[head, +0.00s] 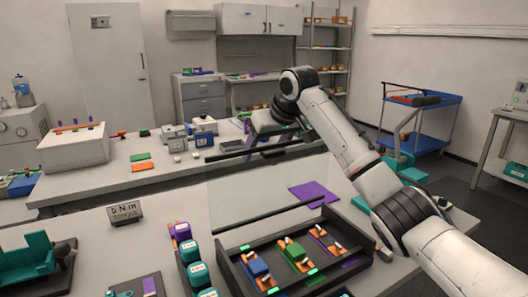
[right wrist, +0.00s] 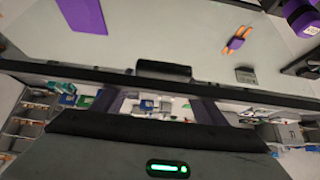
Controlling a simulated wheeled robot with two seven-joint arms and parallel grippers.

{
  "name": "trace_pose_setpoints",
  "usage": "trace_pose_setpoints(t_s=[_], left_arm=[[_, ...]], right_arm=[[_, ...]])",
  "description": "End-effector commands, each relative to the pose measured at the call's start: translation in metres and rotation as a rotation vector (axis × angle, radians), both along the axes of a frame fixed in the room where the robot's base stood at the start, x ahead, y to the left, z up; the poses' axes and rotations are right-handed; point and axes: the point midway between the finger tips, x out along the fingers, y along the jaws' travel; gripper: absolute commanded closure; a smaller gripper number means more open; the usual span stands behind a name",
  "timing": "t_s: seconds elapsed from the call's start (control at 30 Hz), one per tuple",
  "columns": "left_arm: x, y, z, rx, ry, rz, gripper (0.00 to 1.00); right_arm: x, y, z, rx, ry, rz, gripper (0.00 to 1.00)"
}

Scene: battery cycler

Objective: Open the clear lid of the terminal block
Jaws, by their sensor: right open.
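The terminal block is a dark frame (head: 232,272) at the lower middle of the head view, with blue, green and purple-orange parts and small green lights inside. Its clear lid (head: 243,188) stands raised behind the frame, its dark edge at the top. In the right wrist view, the lid's dark edge bar (right wrist: 60,72) carries a small dark handle (right wrist: 163,69). My right gripper (right wrist: 162,103) is open, with its two fingers spread close to the bar and handle. I cannot tell whether they touch. The right gripper (head: 258,138) is at the lid's top edge in the head view. My left gripper is out of view.
Purple and teal canisters (head: 195,270) stand in a row left of the frame. A purple mat (head: 313,194) lies behind the frame on the right. A second bench (head: 100,180) stands behind.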

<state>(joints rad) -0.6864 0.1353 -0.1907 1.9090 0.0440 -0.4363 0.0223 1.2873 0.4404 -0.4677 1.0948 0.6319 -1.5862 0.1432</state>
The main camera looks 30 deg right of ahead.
Motion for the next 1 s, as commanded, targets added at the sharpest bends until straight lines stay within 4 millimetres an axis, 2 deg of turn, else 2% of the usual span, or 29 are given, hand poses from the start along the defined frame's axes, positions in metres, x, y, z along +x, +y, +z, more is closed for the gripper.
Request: trace_pose_setpoints(t_s=[0.5, 0.63, 0.9, 1.0], left_arm=[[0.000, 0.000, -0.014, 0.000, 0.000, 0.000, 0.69], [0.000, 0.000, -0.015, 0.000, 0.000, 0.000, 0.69], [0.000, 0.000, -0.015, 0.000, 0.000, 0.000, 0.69], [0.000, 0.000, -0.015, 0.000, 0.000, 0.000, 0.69]], right_arm=[[-0.052, -0.001, 0.070, 0.001, 0.000, 0.001, 0.34], [-0.058, -0.001, 0.078, 0.000, 0.002, 0.000, 0.34], [-0.060, -0.001, 0.079, 0.001, 0.003, 0.001, 0.34], [-0.060, -0.001, 0.079, 0.001, 0.003, 0.001, 0.50]])
